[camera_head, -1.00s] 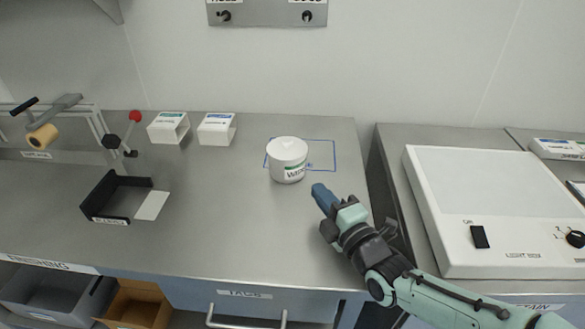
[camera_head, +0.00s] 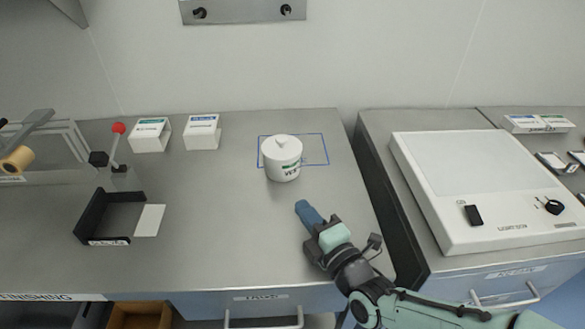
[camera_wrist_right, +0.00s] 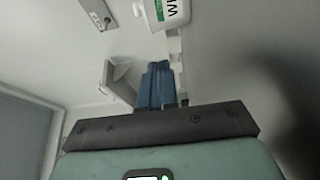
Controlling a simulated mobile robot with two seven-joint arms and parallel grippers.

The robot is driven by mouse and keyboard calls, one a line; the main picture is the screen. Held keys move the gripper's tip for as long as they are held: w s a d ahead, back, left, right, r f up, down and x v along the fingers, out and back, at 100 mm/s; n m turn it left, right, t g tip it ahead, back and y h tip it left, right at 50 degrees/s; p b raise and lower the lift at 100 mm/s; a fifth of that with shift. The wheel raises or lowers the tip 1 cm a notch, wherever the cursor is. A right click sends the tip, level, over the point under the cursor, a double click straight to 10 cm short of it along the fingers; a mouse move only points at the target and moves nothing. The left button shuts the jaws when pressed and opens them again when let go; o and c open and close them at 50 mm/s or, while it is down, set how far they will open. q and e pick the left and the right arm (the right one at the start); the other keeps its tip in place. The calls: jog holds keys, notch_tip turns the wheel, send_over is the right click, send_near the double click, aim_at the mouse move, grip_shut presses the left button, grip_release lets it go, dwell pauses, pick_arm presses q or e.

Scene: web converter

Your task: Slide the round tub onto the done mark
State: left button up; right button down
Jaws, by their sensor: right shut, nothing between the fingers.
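The round tub (camera_head: 282,165) is white with a lid knob and a green-marked label. It stands upright on the steel bench. The done mark (camera_head: 327,150) is a blue rectangle outline on the bench. The tub covers part of its left half, and the tub's base reaches past the front line. My right gripper (camera_head: 302,207) is shut and empty, in front of the tub and apart from it. In the right wrist view the shut blue fingers (camera_wrist_right: 157,85) show, with part of the tub (camera_wrist_right: 172,12) at the top edge. My left gripper is not in view.
Two white boxes (camera_head: 150,135) (camera_head: 201,132) stand left of the tub at the back. A black tray (camera_head: 97,218) with a white card (camera_head: 149,220) lies further left. A light box (camera_head: 475,180) stands right, across a gap. The bench right of the mark is clear.

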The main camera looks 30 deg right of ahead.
aim_at(284, 166)
jog(key=shift+w+p, duration=0.45)
jog(key=shift+p, duration=0.4)
jog(key=shift+w+p, duration=0.75)
jog(key=shift+w, duration=0.4)
jog(key=w, duration=0.5)
jog(key=shift+w+f, duration=0.15)
jog(key=shift+w+d, duration=1.35)
jog(key=shift+d, duration=0.05)
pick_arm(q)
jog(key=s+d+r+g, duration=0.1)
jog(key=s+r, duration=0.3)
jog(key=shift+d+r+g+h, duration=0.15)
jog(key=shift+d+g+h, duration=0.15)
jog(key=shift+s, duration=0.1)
pick_arm(e)
jog(key=shift+d, duration=0.1)
